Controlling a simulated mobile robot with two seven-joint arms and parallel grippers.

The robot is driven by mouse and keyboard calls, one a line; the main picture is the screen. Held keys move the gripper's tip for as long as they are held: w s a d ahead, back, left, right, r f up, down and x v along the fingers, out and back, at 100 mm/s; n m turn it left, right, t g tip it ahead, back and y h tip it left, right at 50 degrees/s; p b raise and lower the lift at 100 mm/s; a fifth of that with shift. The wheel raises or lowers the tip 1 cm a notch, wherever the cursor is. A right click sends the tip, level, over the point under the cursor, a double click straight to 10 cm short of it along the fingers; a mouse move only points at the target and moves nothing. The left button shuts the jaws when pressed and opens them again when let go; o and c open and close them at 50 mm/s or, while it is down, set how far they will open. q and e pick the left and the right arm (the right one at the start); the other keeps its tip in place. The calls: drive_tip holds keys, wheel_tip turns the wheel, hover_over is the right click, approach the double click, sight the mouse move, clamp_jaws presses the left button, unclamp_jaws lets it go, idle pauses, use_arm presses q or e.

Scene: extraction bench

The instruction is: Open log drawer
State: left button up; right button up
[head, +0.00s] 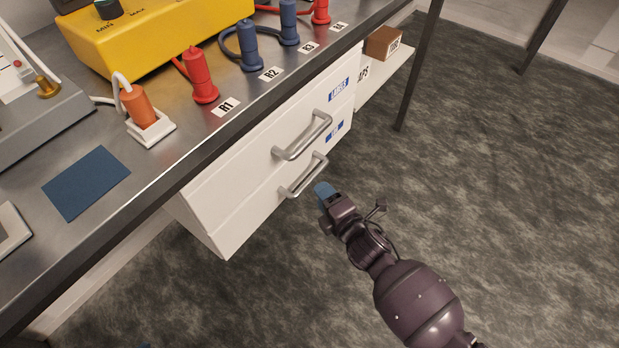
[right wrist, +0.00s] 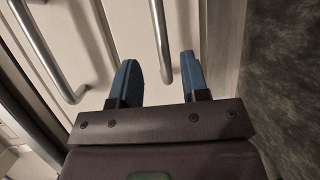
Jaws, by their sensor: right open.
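A white two-drawer unit hangs under the bench, with both drawers shut. The upper drawer (head: 241,160) has a blue "LARGE" label and a metal bar handle (head: 303,137). The lower drawer (head: 232,231) has a small blue label, too blurred to read surely, and its own bar handle (head: 304,177). My right gripper (head: 322,190) is open and empty, just in front of the lower handle. In the right wrist view, the lower handle (right wrist: 160,40) lines up between the blue fingers (right wrist: 158,75); contact cannot be told. The upper handle (right wrist: 45,50) is left of them.
The steel bench top holds a yellow device (head: 160,35), red and blue plugs, an orange plug (head: 139,105) and a blue pad (head: 87,183). A brown box (head: 383,43) sits on a shelf beyond the drawers. A bench leg (head: 418,70) stands right of them. The floor in front is clear.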

sight(310, 178)
drive_tip(key=b+x, duration=0.1)
drive_tip(key=x, duration=0.5)
drive_tip(key=shift+w+a+f+b, duration=0.15)
drive_tip(key=shift+f+b, duration=0.15)
drive_tip(key=shift+b, duration=0.1)
use_arm(q)
drive_tip(key=shift+w+d+r+m+t, duration=0.1)
drive_tip(key=shift+w+d+m+t, duration=0.25)
drive_tip(key=shift+w, duration=0.4)
use_arm(e)
drive_tip(key=shift+w+a+r, duration=0.1)
drive_tip(key=shift+w+a, duration=0.05)
drive_tip(key=shift+w, duration=0.15)
use_arm(q)
drive_tip(key=shift+s, duration=0.1)
drive_tip(key=shift+s+a, duration=0.1)
use_arm(e)
clamp_jaws()
